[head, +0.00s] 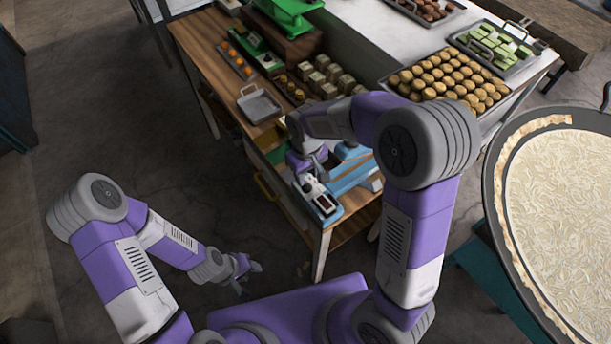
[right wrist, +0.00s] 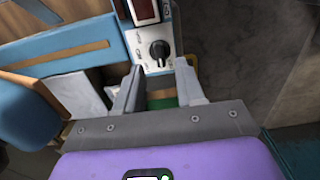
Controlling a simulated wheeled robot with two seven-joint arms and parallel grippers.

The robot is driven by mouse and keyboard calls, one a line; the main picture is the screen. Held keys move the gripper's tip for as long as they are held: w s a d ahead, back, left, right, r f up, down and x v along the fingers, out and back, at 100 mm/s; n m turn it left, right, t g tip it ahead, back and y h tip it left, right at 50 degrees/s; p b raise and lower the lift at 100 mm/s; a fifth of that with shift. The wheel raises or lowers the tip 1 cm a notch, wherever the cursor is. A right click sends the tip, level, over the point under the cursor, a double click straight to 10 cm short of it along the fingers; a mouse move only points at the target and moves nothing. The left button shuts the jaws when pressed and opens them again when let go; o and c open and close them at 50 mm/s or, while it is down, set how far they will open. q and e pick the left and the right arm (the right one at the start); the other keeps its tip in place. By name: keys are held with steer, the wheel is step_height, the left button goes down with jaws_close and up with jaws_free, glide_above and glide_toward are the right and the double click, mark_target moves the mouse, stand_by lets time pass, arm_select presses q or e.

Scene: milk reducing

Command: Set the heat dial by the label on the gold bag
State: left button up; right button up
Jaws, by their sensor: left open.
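The heat dial (right wrist: 159,50) is a black round knob with a pale pointer mark, on a light panel below a dark red display (right wrist: 145,10) in the right wrist view. The same display (head: 325,204) shows on the blue-and-white unit at the table's near edge in the head view. My right gripper (right wrist: 159,80) is open, its two fingers spread just short of the dial, apart from it and with nothing between them. My left gripper (head: 245,272) is open and empty above the floor, away from the table. I cannot make out a gold bag or its label in either view.
A wooden table (head: 198,38) holds a small grey tray (head: 259,106), several pale blocks and a green scale-like device (head: 290,12). A tray of round brown pieces (head: 449,80) stands on the white counter. A large round pan (head: 560,200) is at right. Floor at left is clear.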

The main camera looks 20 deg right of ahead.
mark_target(307, 184)
step_height(307, 184, down, 4)
steer(key=shift+f, duration=0.2)
steer(key=shift+w, duration=0.1)
jaws_close()
